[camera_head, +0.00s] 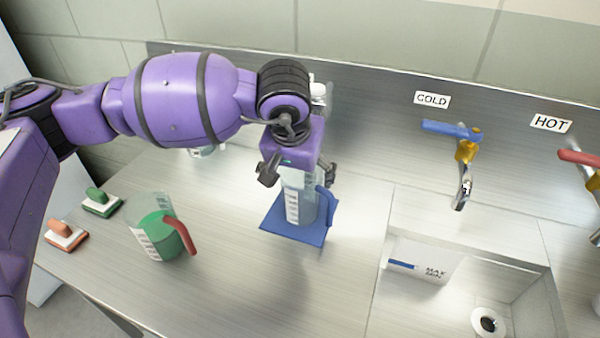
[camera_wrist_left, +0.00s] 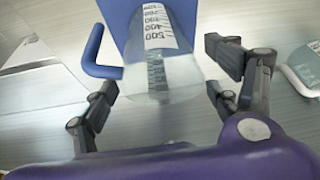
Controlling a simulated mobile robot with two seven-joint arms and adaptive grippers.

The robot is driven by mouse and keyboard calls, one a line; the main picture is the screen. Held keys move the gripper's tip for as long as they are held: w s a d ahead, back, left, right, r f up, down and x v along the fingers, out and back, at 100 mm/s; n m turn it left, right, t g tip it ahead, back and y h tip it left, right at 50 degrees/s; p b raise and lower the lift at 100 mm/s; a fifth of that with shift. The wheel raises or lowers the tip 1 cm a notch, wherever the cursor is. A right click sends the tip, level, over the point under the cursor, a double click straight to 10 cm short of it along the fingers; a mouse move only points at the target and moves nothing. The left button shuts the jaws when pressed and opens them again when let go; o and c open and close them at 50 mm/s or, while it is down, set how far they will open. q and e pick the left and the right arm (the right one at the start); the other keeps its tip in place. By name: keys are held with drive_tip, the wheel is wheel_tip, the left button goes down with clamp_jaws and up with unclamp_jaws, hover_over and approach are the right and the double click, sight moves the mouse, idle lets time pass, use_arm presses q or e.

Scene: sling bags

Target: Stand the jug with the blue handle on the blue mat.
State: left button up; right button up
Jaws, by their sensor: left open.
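The clear jug with the blue handle (camera_head: 302,207) stands upright on the blue mat (camera_head: 280,232). Its handle is on the right in the head view. My left gripper (camera_head: 298,173) is open at the jug's upper part, with one finger on either side, and hides its rim. In the left wrist view the jug (camera_wrist_left: 160,70) lies between the spread fingers (camera_wrist_left: 160,92), with measuring marks facing me and the handle on the left. Part of the mat (camera_wrist_left: 119,18) shows behind it. I cannot tell whether the fingers touch the jug. My right gripper is not in view.
A jug with green contents and a red handle (camera_head: 163,238) stands left of the mat. The sink (camera_head: 470,275) and cold tap (camera_head: 464,165) are on the right. The counter before the mat is clear.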

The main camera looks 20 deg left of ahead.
use_arm(q)
drive_tip(key=v, duration=1.2)
drive_tip(key=shift+r, duration=0.25)
